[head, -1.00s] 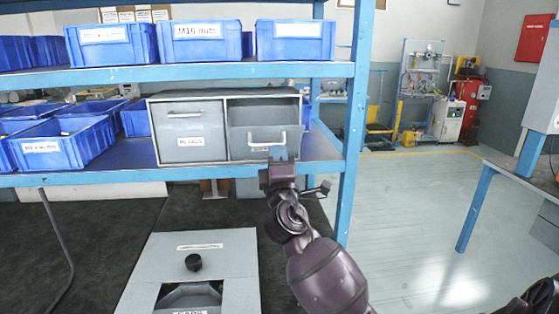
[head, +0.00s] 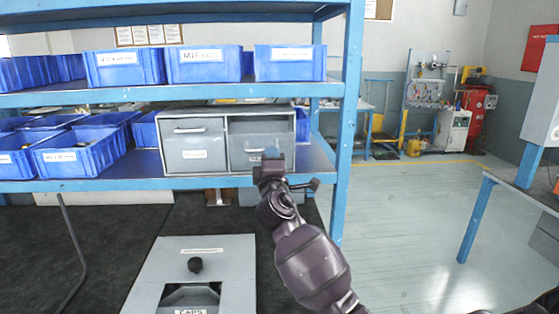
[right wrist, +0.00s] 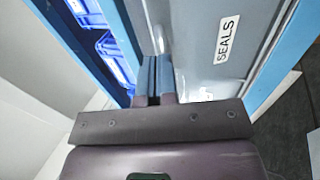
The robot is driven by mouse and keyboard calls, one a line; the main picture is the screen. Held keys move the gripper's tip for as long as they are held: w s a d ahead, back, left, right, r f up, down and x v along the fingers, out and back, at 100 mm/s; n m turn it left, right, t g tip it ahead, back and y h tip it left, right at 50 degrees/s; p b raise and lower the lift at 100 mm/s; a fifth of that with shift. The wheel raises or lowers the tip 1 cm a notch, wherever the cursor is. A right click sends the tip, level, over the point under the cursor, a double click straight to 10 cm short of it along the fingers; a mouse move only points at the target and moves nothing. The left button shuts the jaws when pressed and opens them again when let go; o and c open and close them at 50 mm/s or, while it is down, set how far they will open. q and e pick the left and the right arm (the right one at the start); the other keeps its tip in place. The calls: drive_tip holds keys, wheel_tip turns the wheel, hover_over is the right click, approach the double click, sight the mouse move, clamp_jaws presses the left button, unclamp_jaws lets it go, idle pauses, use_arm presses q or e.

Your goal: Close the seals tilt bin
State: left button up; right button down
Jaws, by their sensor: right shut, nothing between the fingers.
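The seals tilt bin (head: 248,158) is the right-hand grey bin in the grey two-bin cabinet (head: 222,110) on the middle shelf. A dark gap shows above its front, so it looks still tilted out somewhat; the exact angle is hard to tell. In the right wrist view its grey front (right wrist: 205,45) carries a white SEALS label. My right gripper (head: 272,154) is shut and empty at the right part of the bin's front, hiding part of its handle. Its fingers (right wrist: 152,78) lie close beside the front; contact is unclear. My left gripper is out of view.
The closed left-hand bin (head: 195,146) is beside it. Blue boxes (head: 90,150) stand left on the same shelf, and more (head: 205,65) on the shelf above. A blue post (head: 347,130) rises right of my gripper.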

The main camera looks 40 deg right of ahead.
sight(270, 136)
drive_tip(key=shift+w+d+r, duration=0.15)
drive_tip(key=shift+w+r, duration=0.1)
drive_tip(key=shift+r, duration=0.25)
drive_tip(key=shift+w+d+r, duration=0.15)
drive_tip(key=shift+w, duration=0.05)
drive_tip(key=shift+r+p+x, duration=0.2)
drive_tip(key=shift+p+x, duration=0.2)
drive_tip(key=shift+x, duration=0.6)
drive_tip(key=shift+w+d+r, duration=0.2)
drive_tip(key=shift+w+r, duration=0.2)
drive_tip(key=shift+r, duration=0.05)
drive_tip(key=shift+x, duration=1.75)
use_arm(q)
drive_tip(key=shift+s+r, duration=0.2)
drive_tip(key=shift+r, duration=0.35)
use_arm(e)
drive_tip(key=shift+r, duration=0.2)
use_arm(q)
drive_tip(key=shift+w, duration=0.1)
use_arm(e)
drive_tip(key=shift+w, duration=0.1)
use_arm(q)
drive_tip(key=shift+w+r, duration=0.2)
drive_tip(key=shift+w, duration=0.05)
